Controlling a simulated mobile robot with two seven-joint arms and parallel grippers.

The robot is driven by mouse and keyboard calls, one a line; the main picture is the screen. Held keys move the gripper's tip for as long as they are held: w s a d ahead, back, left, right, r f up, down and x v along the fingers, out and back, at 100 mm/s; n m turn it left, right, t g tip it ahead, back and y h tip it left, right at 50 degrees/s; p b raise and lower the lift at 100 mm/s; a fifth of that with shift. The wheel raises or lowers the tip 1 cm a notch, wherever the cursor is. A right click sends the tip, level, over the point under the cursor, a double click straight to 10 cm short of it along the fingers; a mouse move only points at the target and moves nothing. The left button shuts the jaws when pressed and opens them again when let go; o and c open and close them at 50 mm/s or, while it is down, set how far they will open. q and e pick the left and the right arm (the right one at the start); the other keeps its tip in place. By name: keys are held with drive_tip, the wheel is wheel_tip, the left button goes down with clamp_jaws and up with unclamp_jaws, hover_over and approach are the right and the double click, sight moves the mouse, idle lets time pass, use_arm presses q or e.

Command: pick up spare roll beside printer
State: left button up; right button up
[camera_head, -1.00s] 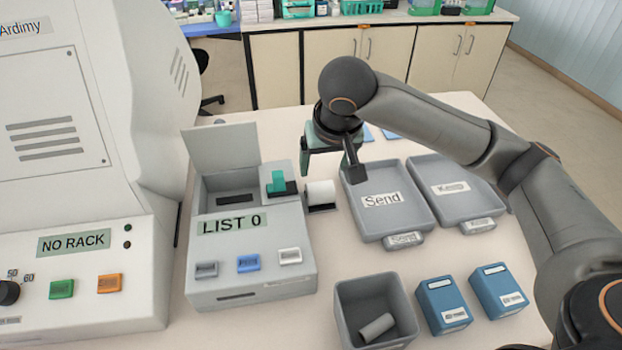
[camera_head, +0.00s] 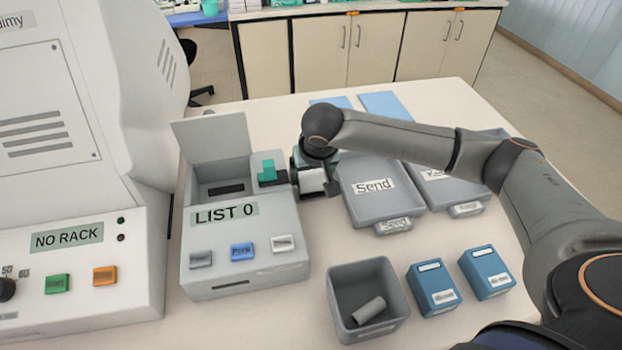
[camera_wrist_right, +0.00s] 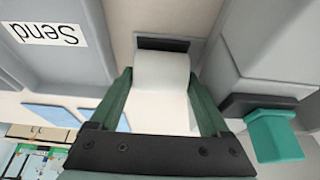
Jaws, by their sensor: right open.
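The spare roll (camera_head: 313,181), white, stands on a dark holder just right of the printer (camera_head: 246,250), whose label reads LIST 0. My right gripper (camera_head: 317,190) is down over the roll and hides part of it. In the right wrist view the white roll (camera_wrist_right: 162,70) lies between the two green fingers of the open gripper (camera_wrist_right: 160,85), one on each side. I cannot tell whether the fingers touch it. My left gripper is not in view.
The grey Send tray (camera_head: 364,210) is close on the right of the gripper, with a second tray (camera_head: 468,209) beyond. A grey bin (camera_head: 342,270) holding a grey cylinder (camera_head: 369,310) and two blue boxes (camera_head: 432,290) stand in front. A large white machine (camera_head: 80,200) fills the left.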

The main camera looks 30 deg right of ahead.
drive_tip(key=c, duration=1.1)
drive_tip(key=shift+o, duration=0.2)
drive_tip(key=shift+r, duration=0.2)
